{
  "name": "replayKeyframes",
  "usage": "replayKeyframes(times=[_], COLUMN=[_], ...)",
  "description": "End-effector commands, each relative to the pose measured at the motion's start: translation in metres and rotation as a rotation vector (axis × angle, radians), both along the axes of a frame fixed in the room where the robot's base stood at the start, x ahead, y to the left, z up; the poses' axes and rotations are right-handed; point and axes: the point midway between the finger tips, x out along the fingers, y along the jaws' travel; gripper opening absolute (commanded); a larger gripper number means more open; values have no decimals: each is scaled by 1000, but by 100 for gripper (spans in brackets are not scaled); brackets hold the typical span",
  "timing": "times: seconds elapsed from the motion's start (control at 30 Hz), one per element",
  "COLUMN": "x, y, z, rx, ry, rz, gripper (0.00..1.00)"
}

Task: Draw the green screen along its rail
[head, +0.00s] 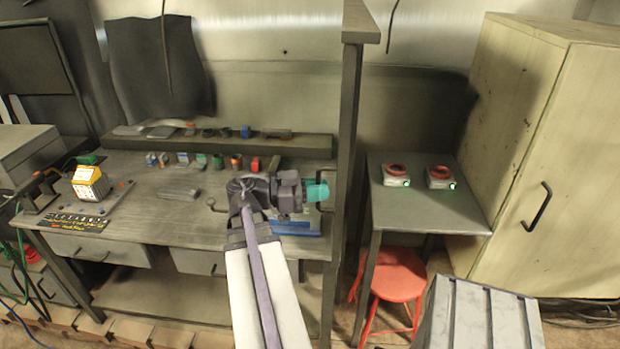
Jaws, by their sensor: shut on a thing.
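A tall, narrow, dull grey-green upright (350,120) stands at the right end of the workbench; it looks like the screen seen nearly edge-on, though its broad face does not show. A dark bar handle (333,176) sits on its left side. My gripper (319,191), with teal fingers, reaches in from the left at the handle's height. Its fingers are shut on the handle, and partly hide it. The rail that the screen runs on cannot be made out clearly.
The workbench (150,215) on the left carries small parts and a yellow-and-white block (90,183). Right of the upright are a side table (425,212) with two red-topped devices, a red stool (398,275), a grey ribbed box (478,318) and a cream cabinet (550,150).

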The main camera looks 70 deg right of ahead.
Motion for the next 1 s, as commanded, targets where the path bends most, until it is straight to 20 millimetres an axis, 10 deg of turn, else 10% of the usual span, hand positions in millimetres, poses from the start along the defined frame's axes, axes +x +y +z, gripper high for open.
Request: replayKeyframes(times=[0.43,0.7,1.0], x=[-3,-3,2], y=[5,5,7], z=[0,0,0], rx=[0,0,0], ry=[0,0,0], rz=[-13,-13,-11], gripper=[0,36,37])
